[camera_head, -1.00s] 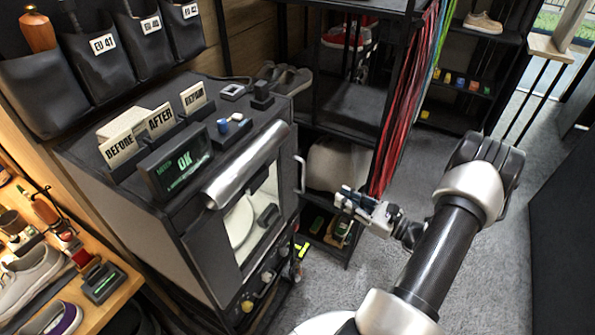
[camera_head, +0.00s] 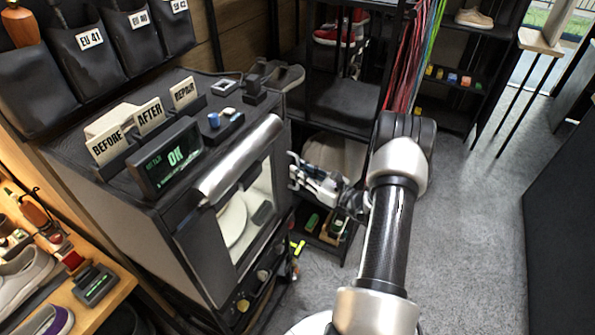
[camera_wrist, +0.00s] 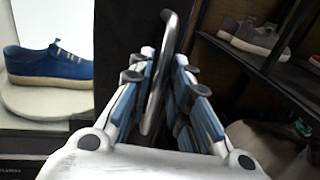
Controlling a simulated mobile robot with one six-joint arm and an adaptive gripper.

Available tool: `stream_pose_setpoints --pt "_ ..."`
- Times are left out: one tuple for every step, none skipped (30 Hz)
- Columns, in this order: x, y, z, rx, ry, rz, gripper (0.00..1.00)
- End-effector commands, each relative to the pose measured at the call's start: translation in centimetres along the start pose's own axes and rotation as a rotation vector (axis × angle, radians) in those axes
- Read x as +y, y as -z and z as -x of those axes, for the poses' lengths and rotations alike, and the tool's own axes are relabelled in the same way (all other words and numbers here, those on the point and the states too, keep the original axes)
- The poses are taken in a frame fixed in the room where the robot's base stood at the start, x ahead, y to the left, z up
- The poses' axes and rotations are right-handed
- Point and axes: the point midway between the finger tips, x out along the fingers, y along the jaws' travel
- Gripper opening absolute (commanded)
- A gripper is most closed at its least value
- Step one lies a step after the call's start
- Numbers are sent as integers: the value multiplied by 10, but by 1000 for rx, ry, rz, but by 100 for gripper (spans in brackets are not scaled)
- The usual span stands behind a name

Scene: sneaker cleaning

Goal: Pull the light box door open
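The light box (camera_head: 160,225) stands at the left with its front door (camera_head: 246,215) closed as far as I can see. A blue sneaker (camera_wrist: 50,66) shows on a white round stand behind the door's window in the wrist view. My gripper (camera_head: 292,171) is at the door's right side. In the wrist view, my gripper (camera_wrist: 163,60) has one finger on each side of the bar, with a dark gap on the right. Its fingers hide the handle in the head view.
A black shelf rack (camera_head: 345,105) with shoes stands right behind the light box. Coloured laces (camera_head: 408,60) hang from it near my arm. A wooden bench (camera_head: 105,305) with shoes is at lower left. Grey floor (camera_head: 465,235) is free at right.

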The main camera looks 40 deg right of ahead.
Motion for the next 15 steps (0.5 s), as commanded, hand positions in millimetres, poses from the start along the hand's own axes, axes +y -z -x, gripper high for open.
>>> stream_pose_setpoints --pt "1 0 -6 0 -3 1 18" --pt "1 0 -8 0 -3 1 18" --pt "1 0 -11 0 -1 1 18" --pt "0 0 -12 0 -1 0 18" --pt "0 0 -14 0 0 0 18" --pt "0 0 -15 0 0 0 18" --pt "0 0 -15 0 0 0 18" --pt "0 0 -16 0 0 0 18" --pt "0 0 -16 0 0 0 18" --pt "0 0 -16 0 0 0 18" --pt "0 0 -16 0 0 0 18" --pt "0 0 -16 0 0 0 18" --pt "0 0 -16 0 0 0 18" --pt "0 0 -16 0 0 0 18" --pt "0 0 -16 0 0 0 15"
